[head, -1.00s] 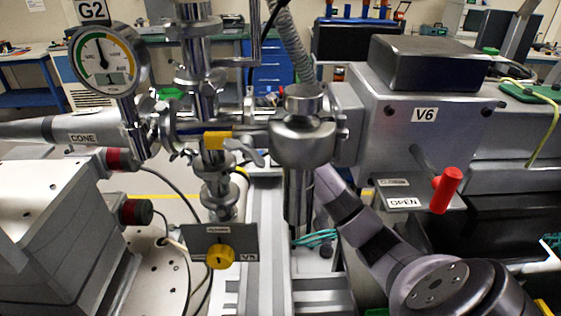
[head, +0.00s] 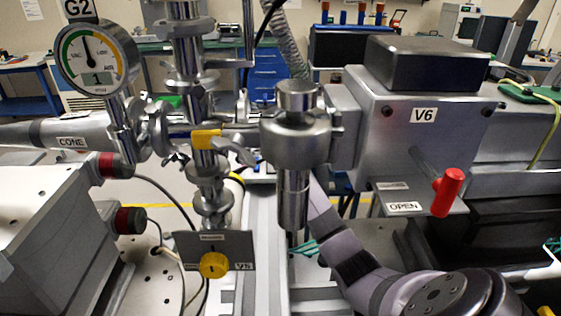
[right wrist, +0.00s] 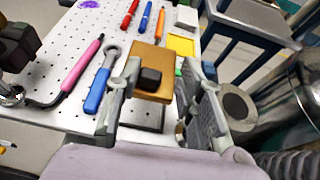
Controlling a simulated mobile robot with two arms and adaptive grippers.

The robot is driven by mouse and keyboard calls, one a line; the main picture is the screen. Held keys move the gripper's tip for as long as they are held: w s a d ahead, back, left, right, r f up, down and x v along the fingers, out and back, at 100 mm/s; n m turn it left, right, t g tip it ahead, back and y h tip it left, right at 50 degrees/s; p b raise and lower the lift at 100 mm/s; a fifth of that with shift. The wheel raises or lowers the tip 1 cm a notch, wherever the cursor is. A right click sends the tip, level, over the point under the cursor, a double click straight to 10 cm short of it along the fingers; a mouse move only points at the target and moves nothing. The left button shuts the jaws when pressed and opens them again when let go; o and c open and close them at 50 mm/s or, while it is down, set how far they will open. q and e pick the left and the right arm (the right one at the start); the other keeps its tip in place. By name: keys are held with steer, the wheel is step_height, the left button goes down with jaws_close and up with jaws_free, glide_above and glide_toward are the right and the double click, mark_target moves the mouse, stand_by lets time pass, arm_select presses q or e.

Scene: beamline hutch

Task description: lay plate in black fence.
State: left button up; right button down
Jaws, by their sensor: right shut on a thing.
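My right gripper (right wrist: 152,100) shows in the right wrist view with its two fingers on either side of a tan plate (right wrist: 152,58) with a black knob (right wrist: 150,78). It is shut on this plate, over or close to a white perforated board (right wrist: 75,75). I cannot tell whether the plate touches the board. I cannot make out the black fence for certain in either view. In the head view my right arm reaches in behind the metal fittings, and its gripper is hidden. My left gripper is in neither view.
Beside the plate lie a blue-handled wrench (right wrist: 97,90), a pink-handled tool (right wrist: 82,62), several pens and a yellow pad (right wrist: 182,45). In the head view, gauge G2 (head: 93,62), a yellow-knobbed valve (head: 213,265) and box V6 (head: 420,140) with a red handle (head: 448,192) crowd the front.

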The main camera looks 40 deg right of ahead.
step_height(320, 180, down, 5)
steer(key=shift+r, duration=0.1)
steer(key=shift+f, duration=0.25)
steer(key=shift+f, duration=0.2)
steer(key=c, duration=1.1)
jaws_free()
steer(key=shift+f, duration=0.1)
